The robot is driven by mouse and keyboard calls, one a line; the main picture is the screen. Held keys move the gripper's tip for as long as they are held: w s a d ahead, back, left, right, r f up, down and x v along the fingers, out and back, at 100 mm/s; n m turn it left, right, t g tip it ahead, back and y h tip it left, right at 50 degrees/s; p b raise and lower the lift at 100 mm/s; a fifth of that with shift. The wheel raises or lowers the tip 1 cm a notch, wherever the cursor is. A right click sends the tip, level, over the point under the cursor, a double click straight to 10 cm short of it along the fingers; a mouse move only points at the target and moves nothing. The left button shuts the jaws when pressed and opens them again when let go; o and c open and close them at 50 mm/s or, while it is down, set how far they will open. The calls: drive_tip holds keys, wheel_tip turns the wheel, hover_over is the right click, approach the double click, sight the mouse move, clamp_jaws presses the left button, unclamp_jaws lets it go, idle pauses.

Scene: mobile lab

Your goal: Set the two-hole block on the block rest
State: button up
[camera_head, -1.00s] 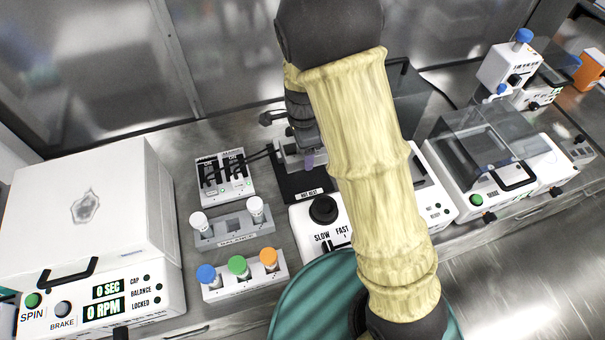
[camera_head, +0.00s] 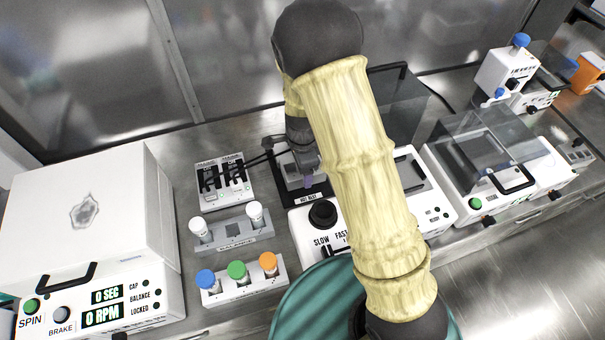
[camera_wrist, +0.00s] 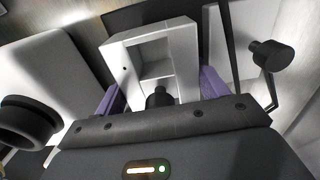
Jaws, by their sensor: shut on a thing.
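My gripper (camera_head: 306,180) is shut on the pale grey two-hole block (camera_wrist: 179,50). In the wrist view the block sits between the purple fingertips (camera_wrist: 160,92), with a square opening facing the camera. In the head view the block (camera_head: 292,172) is partly hidden by the gripper and wrist. The block rest is the black plate (camera_head: 320,189) with a small front label, under and around the gripper. I cannot tell whether the block touches it.
A mixer with a black knob (camera_head: 323,213) and SLOW/FAST marks stands just in front. To the left are a switch box (camera_head: 222,187), a white-capped tube rack (camera_head: 234,231), a colour-capped tube rack (camera_head: 246,285) and a centrifuge (camera_head: 90,220). Clear-lidded devices (camera_head: 490,165) stand right.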

drive_tip(key=shift+f, duration=1.75)
drive_tip(key=shift+f, duration=0.15)
drive_tip(key=o, duration=1.6)
drive_tip(key=shift+c, duration=0.2)
wheel_tip(320, 180, up, 12)
drive_tip(key=shift+r, duration=0.15)
